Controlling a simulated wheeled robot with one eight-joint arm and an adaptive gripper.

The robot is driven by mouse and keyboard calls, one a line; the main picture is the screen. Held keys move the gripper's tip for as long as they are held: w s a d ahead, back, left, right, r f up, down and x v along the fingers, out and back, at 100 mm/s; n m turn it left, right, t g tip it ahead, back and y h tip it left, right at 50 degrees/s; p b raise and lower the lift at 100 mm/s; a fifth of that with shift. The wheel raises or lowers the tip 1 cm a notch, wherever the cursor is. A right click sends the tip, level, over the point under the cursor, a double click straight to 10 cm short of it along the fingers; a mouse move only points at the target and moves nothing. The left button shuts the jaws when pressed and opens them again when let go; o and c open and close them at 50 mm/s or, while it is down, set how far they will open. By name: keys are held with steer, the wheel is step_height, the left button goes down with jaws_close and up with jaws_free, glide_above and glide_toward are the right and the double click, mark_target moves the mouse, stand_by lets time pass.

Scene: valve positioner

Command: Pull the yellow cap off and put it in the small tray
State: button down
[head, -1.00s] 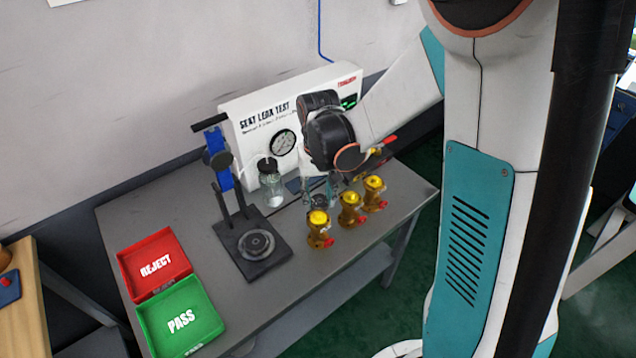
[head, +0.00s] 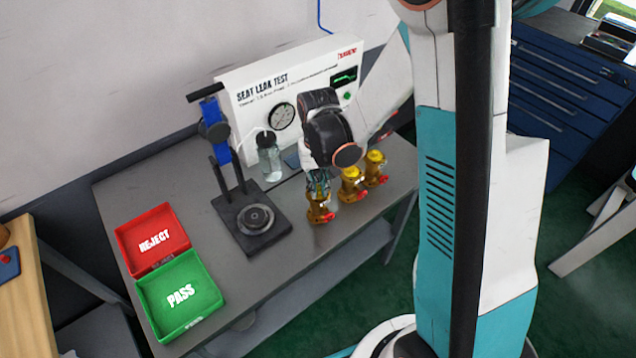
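Several brass valves stand in a row on the grey table: a left one (head: 319,211), a middle one (head: 352,186) and a right one (head: 376,168). Yellow caps show on top of the middle and right valves. My gripper (head: 318,188) points down over the left valve, its fingers at the top of it and hiding its yellow cap. Whether the fingers are closed on the cap is too small to tell. A small dark blue flat piece (head: 292,160), possibly the small tray, lies behind the gripper, partly hidden.
A red REJECT tray (head: 184,236) and a green PASS tray (head: 215,283) lie at the table's left end. A clamp stand (head: 228,215), a clear bottle (head: 269,160) and the leak-test panel (head: 250,112) stand left of and behind my gripper.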

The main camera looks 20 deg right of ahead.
mark_target(318, 187)
steer(key=shift+r+p, duration=0.6)
steer(key=shift+r, duration=0.45)
stand_by(1.4)
steer(key=shift+r+p, duration=1.25)
steer(key=shift+r, duration=0.75)
steer(key=shift+w, duration=0.1)
